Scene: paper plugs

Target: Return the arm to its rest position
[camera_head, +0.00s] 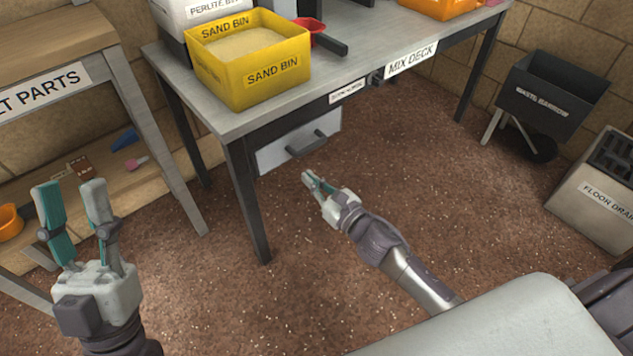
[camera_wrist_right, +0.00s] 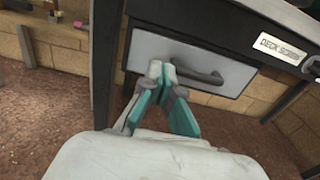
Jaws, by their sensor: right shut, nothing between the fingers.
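My right gripper (camera_head: 312,182) is shut and empty, out in front of the mix deck table, below and near the drawer handle. In the right wrist view its fingertips (camera_wrist_right: 161,72) meet in front of the pale drawer front (camera_wrist_right: 150,50), to the left of the grey handle (camera_wrist_right: 205,77). I cannot tell from this whether they touch the drawer. My left gripper (camera_head: 72,192) is raised at the lower left with its two fingers apart and nothing between them.
The mix deck table (camera_head: 215,118) carries a yellow sand bin (camera_head: 265,75). Its drawer (camera_head: 300,142) sits under the top. A waste barrow (camera_head: 550,95) and floor drain box (camera_head: 600,185) stand at right. A wooden bench (camera_head: 60,40) stands at left. The brown floor between is clear.

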